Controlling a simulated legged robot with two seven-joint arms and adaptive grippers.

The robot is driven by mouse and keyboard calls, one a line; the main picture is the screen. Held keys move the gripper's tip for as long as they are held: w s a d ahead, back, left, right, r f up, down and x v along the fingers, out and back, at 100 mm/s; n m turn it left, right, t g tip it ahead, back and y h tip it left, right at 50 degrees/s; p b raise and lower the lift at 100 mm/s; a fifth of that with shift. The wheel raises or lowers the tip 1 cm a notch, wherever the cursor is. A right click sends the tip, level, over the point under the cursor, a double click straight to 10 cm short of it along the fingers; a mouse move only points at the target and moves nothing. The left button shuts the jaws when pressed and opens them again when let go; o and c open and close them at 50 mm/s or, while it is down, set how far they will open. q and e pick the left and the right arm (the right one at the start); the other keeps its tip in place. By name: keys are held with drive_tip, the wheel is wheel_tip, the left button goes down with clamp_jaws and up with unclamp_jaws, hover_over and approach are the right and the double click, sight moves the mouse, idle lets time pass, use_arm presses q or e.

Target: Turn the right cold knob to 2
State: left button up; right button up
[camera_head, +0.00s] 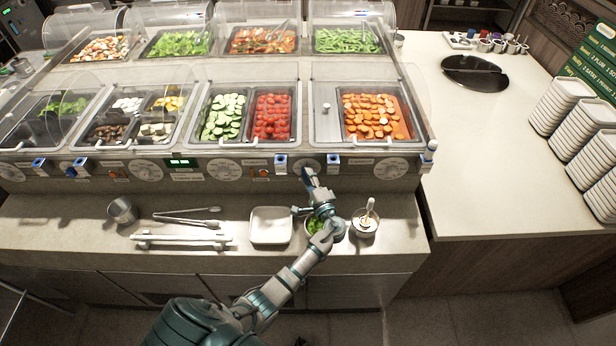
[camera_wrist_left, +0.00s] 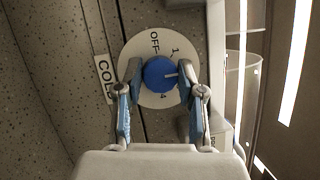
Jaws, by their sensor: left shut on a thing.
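The blue cold knob (camera_wrist_left: 158,73) sits on a round white dial (camera_wrist_left: 137,60) in the left wrist view. A "COLD" label is beside it. "OFF", "1" and "4" are readable; the right finger covers the dial's right edge. The knob's white pointer line points right, below the "1", between it and "4". My left gripper (camera_wrist_left: 160,80) is shut on the knob, one finger on each side. In the head view my left gripper (camera_head: 307,176) reaches up to a dial on the counter's front panel, where it hides the knob. My right gripper is not in view.
Other dials (camera_head: 224,170) line the same panel. Below, on the ledge, are a white square dish (camera_head: 270,226), a bowl with greens (camera_head: 314,226) under my arm, a cup with a utensil (camera_head: 366,222) and tongs (camera_head: 188,217). Food pans with clear guards stand above.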

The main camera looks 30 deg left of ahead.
use_arm(q)
drive_tip(key=shift+d+f, duration=0.1)
drive_tip(key=shift+f, duration=0.1)
drive_tip(key=o, duration=1.1)
drive_tip(key=shift+o, duration=0.3)
drive_tip(key=shift+w, duration=0.15)
drive_tip(key=v, duration=1.2)
drive_tip(key=shift+f, duration=0.2)
